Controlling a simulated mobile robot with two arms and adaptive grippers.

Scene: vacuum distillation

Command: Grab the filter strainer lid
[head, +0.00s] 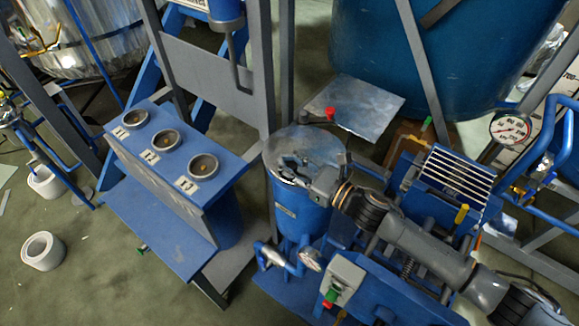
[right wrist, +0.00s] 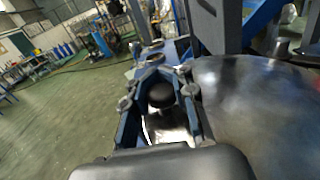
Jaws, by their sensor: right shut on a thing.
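The filter strainer is an upright blue cylinder (head: 300,212) in the middle of the head view. Its round grey metal lid (head: 305,142) sits on top; in the right wrist view the lid (right wrist: 265,115) fills the right side. My right gripper (head: 293,168) is over the near part of the lid, its arm coming in from the lower right. In the right wrist view its fingers (right wrist: 162,85) are closed around a dark round knob (right wrist: 161,96) on the lid. The gripper covers part of the lid. My left gripper is not in view.
A flat metal plate (head: 355,105) and a red knob (head: 330,113) are just behind the lid. A grey control box (head: 343,277) stands in front, and a large blue tank (head: 440,60) behind.

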